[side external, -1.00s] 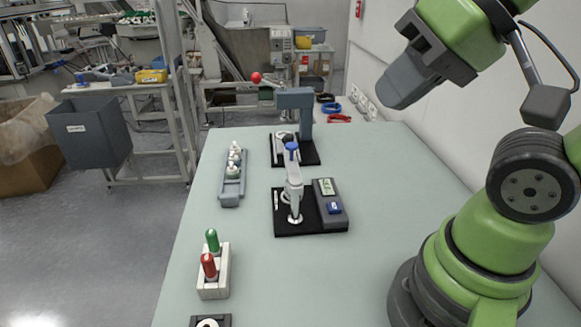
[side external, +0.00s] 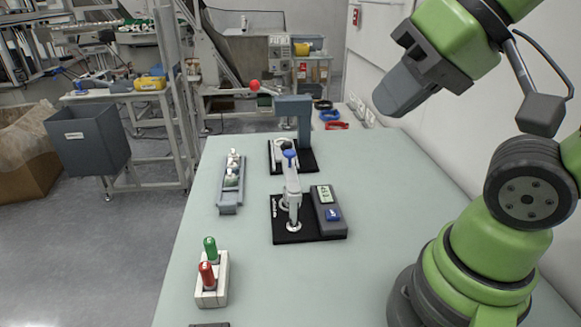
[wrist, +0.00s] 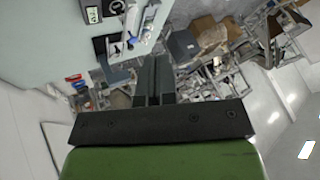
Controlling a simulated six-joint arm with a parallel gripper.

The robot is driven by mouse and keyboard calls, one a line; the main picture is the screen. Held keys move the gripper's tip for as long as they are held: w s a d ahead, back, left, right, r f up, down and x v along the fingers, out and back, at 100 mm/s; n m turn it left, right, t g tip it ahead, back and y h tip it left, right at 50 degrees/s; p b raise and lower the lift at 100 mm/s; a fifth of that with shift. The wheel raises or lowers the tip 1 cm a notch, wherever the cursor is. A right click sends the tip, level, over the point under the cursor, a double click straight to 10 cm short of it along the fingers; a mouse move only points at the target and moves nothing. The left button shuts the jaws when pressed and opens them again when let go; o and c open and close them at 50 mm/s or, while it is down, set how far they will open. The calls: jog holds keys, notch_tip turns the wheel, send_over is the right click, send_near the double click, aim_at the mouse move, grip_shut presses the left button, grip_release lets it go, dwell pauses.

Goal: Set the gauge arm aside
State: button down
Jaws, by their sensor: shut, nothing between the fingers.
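The gauge arm (side external: 292,187) is a white arm with a blue knob at its upper end. In the side external view it lies over the black gauge base (side external: 285,236) in the middle of the table. A grey box (side external: 328,204) with a green display and a blue button sits on the right of that base. My gripper (side external: 388,103) is shut and empty, high up and to the right of the gauge, well apart from it. Its closed fingers (wrist: 152,75) also show in the wrist view. The arm's exact contact with the base is too small to tell.
A grey press (side external: 294,107) stands behind the gauge. A narrow rack (side external: 231,192) with several pale pieces lies to the left. A white block (side external: 213,291) holds a green and a red capped piece at the front left. The table's right side is clear.

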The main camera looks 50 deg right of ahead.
jog(key=c, duration=1.4)
grip_release()
jog(key=shift+w+r, duration=0.1)
jog(key=shift+w, duration=0.05)
jog(key=o, duration=0.4)
jog(key=shift+m+g+h, duration=0.3)
jog(key=shift+m+g, duration=0.1)
jog(key=shift+g, duration=0.4)
jog(key=w, duration=0.1)
jog(key=w+d+r, duration=0.1)
jog(key=w, duration=0.1)
jog(key=w+r, duration=0.1)
jog(key=w, duration=0.1)
jog(key=shift+w+d+r, duration=0.15)
jog(key=m+g+h, duration=0.1)
jog(key=m+g, duration=0.3)
jog(key=g, duration=0.2)
send_over(287, 142)
notch_tip(287, 142, down, 12)
jog(key=r, duration=0.1)
notch_tip(287, 142, down, 9)
jog(key=shift+f, duration=0.2)
grip_shut()
